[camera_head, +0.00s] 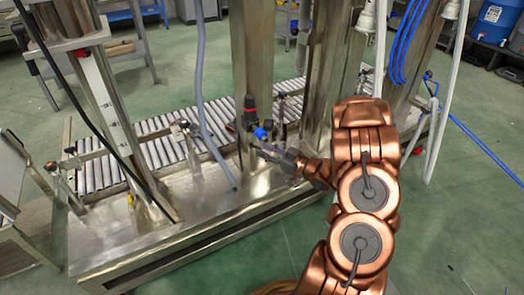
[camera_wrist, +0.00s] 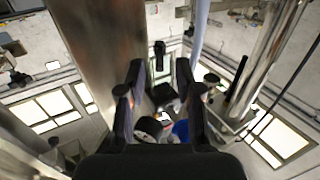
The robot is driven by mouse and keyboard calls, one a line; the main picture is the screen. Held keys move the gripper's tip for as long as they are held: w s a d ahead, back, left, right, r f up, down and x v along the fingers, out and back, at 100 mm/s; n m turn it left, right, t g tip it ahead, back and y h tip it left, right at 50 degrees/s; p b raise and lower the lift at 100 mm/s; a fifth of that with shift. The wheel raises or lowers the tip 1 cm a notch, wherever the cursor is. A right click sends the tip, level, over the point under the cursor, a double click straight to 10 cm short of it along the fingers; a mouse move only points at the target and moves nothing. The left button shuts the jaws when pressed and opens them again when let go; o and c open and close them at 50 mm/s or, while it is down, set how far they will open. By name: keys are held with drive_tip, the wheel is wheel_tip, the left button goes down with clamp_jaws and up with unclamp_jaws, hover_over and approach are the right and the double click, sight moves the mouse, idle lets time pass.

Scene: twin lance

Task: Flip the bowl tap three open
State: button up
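A tap with a black body, a red band and a blue part (camera_head: 252,115) is mounted by the wide steel column, above the machine's steel base. I take it for the bowl tap; no number is readable. My gripper (camera_head: 268,148) reaches in from the right, just in front of and below it. In the wrist view my gripper (camera_wrist: 158,78) has its two dark fingers spread apart, with nothing visibly clamped. Black, white-red and blue parts of the tap (camera_wrist: 180,130) show between and beyond the fingers. Whether a finger touches the tap is unclear.
A roller conveyor (camera_head: 160,150) runs behind the steel base (camera_head: 200,215). The wide steel column (camera_head: 252,60) stands close beside the tap. A grey hose (camera_head: 201,90) hangs left of it. Blue hoses (camera_head: 405,40) hang at right. Green floor is open in front.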

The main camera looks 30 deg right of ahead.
drive_tip(key=shift+x, duration=0.9)
clamp_jaws()
